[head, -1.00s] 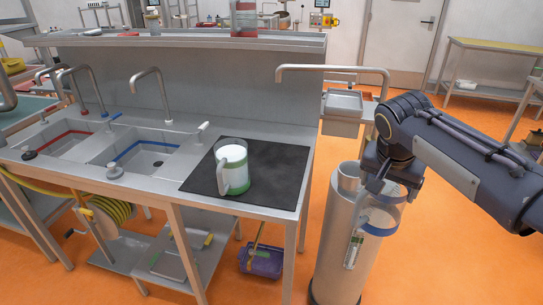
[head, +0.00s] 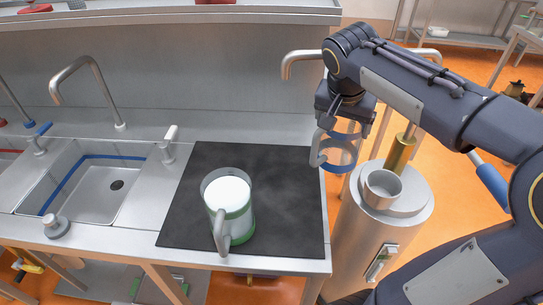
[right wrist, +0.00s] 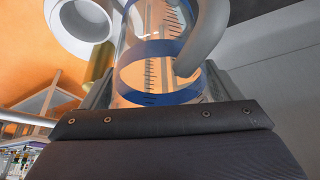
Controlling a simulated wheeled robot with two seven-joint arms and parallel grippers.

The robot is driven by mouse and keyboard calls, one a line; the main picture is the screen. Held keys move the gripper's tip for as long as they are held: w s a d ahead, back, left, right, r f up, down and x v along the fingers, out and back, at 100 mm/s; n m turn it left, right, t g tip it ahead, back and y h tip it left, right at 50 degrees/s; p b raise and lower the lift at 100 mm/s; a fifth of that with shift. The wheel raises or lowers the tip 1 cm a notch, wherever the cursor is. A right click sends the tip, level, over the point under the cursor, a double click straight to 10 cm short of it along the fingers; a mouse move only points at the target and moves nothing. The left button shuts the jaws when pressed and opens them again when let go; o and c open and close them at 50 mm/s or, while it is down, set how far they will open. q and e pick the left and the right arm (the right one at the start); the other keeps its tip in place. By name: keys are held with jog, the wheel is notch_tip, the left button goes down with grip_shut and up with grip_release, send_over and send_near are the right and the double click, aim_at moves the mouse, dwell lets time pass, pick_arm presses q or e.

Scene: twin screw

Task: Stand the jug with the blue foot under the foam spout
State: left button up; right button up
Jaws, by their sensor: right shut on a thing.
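A clear jug with a blue foot (head: 342,152) hangs from my right gripper (head: 345,112), near the right edge of the black mat. It looks empty. In the right wrist view the jug (right wrist: 160,55) fills the space between the jaws, with blue bands, dark graduation marks and a grey handle. My right gripper is shut on it. A bent metal spout (head: 288,68) stands behind the gripper at the right end of the counter; I cannot tell whether it is the foam spout. My left gripper is not in view.
A jug with a green foot and white contents (head: 238,228) stands on the black mat (head: 285,190). A steel cylinder with a cup-like mouth (head: 408,208) stands right of the counter. A sink (head: 100,190) with taps lies at left. The mat's right half is clear.

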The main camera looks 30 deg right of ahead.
jog(key=w+a+f, duration=0.3)
jog(key=a, duration=0.2)
jog(key=w+a+f+p, duration=0.1)
jog(key=w+a+f, duration=0.2)
jog(key=a, duration=0.3)
jog(key=shift+w+a+f, duration=0.25)
jog(key=shift+w+f, duration=0.1)
jog(key=shift+f, duration=0.5)
